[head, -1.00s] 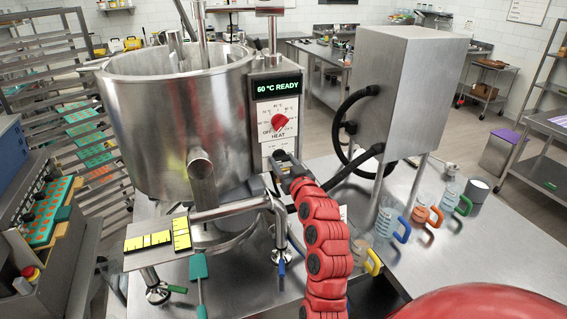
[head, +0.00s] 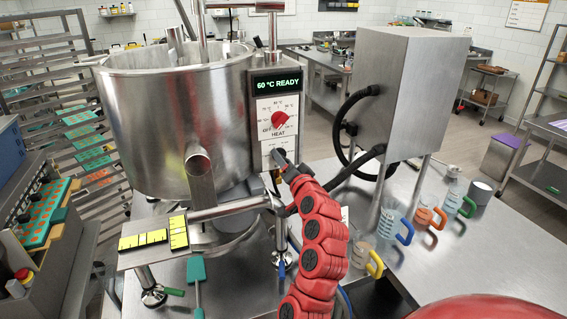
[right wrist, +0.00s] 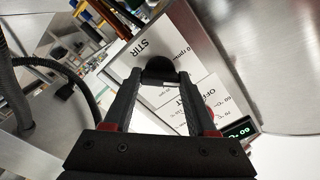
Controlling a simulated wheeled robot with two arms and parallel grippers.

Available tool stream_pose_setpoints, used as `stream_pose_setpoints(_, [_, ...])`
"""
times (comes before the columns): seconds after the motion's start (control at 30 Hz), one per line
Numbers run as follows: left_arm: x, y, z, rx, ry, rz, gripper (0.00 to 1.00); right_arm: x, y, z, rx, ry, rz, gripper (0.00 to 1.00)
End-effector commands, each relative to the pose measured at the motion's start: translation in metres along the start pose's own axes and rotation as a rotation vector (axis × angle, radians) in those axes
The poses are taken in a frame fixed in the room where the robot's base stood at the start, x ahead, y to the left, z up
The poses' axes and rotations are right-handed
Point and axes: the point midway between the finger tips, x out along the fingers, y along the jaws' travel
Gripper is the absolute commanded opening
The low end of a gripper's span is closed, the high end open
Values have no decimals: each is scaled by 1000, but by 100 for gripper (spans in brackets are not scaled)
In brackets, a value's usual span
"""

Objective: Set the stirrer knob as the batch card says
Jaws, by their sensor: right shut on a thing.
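The stirrer knob (right wrist: 158,69) is black and sits on the white panel marked STIR (right wrist: 146,48), under the heat dial. In the right wrist view my right gripper (right wrist: 160,77) has its two fingers on either side of the knob and is shut on it. In the head view the right gripper (head: 279,158) reaches the lower panel of the control column and hides the knob and most of its scale. The knob's setting cannot be read. I cannot make out a batch card with readable text. My left gripper is not in view.
The red heat knob (head: 279,120) is just above, under a display (head: 277,84) reading 60 °C READY. The steel kettle (head: 170,130) stands to the left, a grey cabinet (head: 400,95) with black hoses to the right. Jugs with coloured handles (head: 388,222) stand on the bench.

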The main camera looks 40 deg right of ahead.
Motion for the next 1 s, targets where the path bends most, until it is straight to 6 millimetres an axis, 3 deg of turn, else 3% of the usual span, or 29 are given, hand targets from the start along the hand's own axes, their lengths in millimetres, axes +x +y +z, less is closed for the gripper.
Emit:
stream_pose_setpoints(0.4, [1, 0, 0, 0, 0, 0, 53, 0, 1, 1, 211, -2, 2, 2])
stream_pose_setpoints(1.0, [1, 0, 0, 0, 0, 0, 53, 0, 1, 1, 247, -1, 3, 2])
